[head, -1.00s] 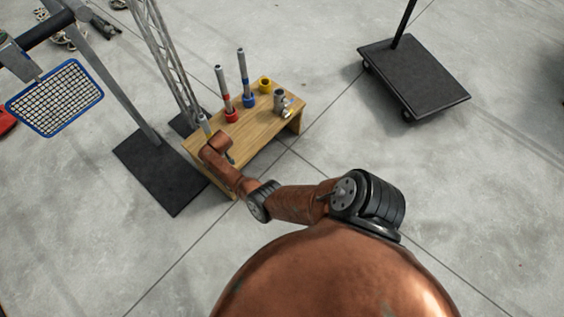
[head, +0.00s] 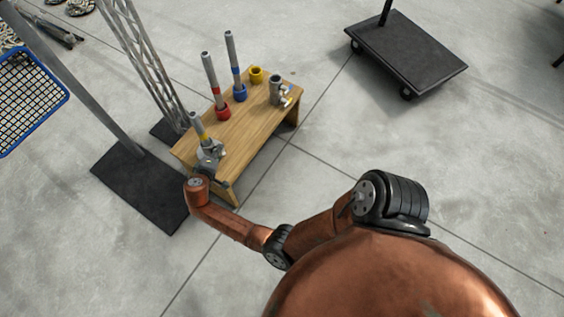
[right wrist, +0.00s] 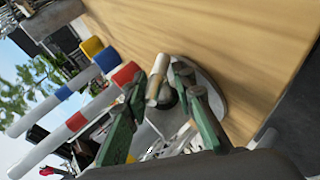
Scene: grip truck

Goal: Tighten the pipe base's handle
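A metal pipe base (head: 214,150) stands at the near left end of the wooden bench (head: 250,125). A grey pipe with a yellow band (head: 198,127) stands upright in it. My right gripper (head: 207,163) is right at this base, partly hidden by my own wrist. In the right wrist view, a short tan and metal handle (right wrist: 157,80) lies between the two green-and-dark fingers of my right gripper (right wrist: 160,88). The fingers look apart around it; contact is not clear. The rounded grey base (right wrist: 208,88) shows behind the fingers. My left gripper is out of view.
A red holder (head: 222,112) and a blue holder (head: 240,93) carry banded pipes. A yellow ring (head: 256,75) and another metal base (head: 276,90) stand farther along. A lattice truss (head: 140,60) and a black floor plate (head: 140,185) are close on the left. A black cart (head: 405,55) is at right.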

